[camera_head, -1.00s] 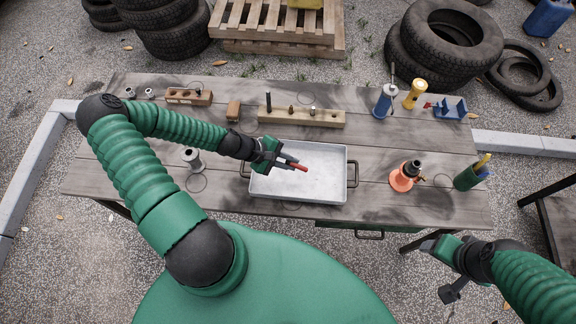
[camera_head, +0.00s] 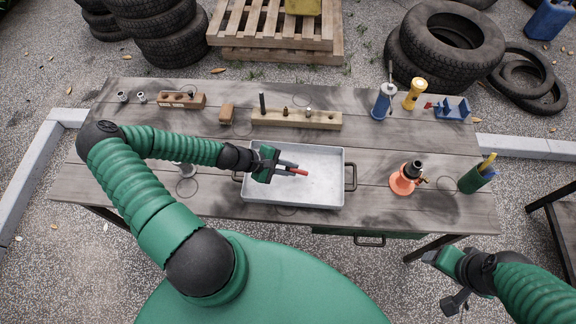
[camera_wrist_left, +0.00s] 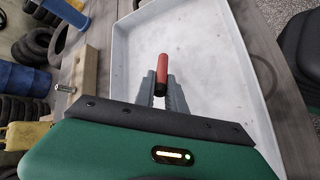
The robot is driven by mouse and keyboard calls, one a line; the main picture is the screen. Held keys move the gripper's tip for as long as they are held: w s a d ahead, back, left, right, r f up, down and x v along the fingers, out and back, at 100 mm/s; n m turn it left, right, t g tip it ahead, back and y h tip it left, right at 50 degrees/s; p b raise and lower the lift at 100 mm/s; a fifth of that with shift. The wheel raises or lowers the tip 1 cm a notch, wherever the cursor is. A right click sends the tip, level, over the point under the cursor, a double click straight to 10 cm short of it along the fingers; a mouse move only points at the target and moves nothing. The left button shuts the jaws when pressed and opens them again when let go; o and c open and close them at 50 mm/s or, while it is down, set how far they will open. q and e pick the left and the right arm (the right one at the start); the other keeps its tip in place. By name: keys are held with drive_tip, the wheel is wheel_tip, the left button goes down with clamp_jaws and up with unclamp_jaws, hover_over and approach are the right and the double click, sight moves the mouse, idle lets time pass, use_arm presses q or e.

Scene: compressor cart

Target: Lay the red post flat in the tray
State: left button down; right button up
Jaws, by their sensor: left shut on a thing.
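My left gripper (camera_head: 287,168) is over the left half of the metal tray (camera_head: 322,188). It is shut on the red post (camera_head: 299,172), a short red rod that sticks out from the fingertips toward the right. In the left wrist view the red post (camera_wrist_left: 161,70) shows between the grey fingers (camera_wrist_left: 160,93), with a dark end toward me. The tray (camera_wrist_left: 215,60) lies behind it. I cannot tell whether the post touches the tray floor. My right gripper (camera_head: 436,260) is off the table at the lower right, and its fingers are not clear.
A wooden block with pegs (camera_head: 296,119) stands behind the tray. An orange bottle (camera_head: 402,184) and a green cup (camera_head: 476,180) stand to the right. A metal spool (camera_head: 186,169) is partly hidden under my left arm. The tray's right half is clear.

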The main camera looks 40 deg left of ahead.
use_arm(q)
drive_tip(key=shift+d+f, duration=0.15)
drive_tip(key=shift+f, duration=0.45)
drive_tip(key=shift+a+f, duration=0.1)
drive_tip(key=shift+a, duration=0.3)
drive_tip(key=c, duration=1.4)
unclamp_jaws()
drive_tip(key=shift+o, duration=0.4)
drive_tip(key=shift+s+d, duration=0.15)
drive_tip(key=shift+d, duration=0.05)
drive_tip(key=shift+s+a, duration=0.1)
drive_tip(key=v, duration=1.6)
drive_tip(key=shift+a+r, duration=0.3)
drive_tip(key=shift+r, duration=0.1)
